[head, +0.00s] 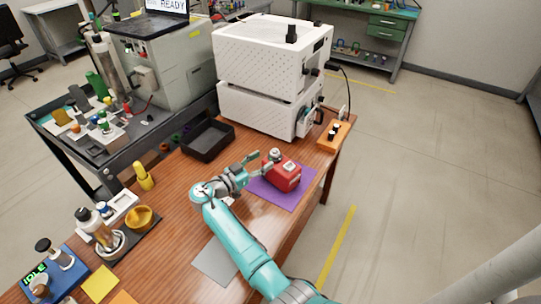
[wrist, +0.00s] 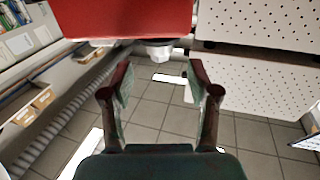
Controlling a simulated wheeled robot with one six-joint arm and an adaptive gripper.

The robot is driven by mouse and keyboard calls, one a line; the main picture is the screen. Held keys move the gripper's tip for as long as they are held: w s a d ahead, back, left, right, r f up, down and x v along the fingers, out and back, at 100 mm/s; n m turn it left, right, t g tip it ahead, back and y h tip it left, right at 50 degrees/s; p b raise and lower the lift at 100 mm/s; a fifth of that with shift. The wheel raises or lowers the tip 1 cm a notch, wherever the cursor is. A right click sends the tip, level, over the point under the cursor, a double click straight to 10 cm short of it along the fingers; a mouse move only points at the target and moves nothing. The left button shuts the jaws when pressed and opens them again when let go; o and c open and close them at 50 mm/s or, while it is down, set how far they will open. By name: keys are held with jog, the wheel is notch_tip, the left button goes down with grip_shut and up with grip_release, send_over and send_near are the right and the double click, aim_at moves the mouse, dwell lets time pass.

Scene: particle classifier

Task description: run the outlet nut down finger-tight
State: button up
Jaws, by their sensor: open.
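A red box-shaped device (head: 287,178) sits on a purple mat (head: 258,192) near the table's right edge. It fills the top of the wrist view (wrist: 125,18). A pale, faceted fitting that looks like the outlet nut (wrist: 158,51) sticks out at the red body's edge, with a dark ring behind it. A small grey round part (head: 275,154) shows at the device's upper left in the head view; I cannot tell if it is the same fitting. My gripper (head: 261,164) is open beside the device's left side. In the wrist view its fingertips (wrist: 159,72) are apart and empty, with the fitting beyond the gap.
A stacked white perforated unit (head: 262,85) stands behind the device. An orange block with black knobs (head: 333,137) is at the right edge. A black tray (head: 208,140), a yellow bottle (head: 144,176) and a gold bowl (head: 139,217) stand to the left.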

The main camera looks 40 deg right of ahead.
jog(key=shift+s+a, duration=0.15)
jog(key=shift+a, duration=2.65)
jog(key=shift+s, duration=0.1)
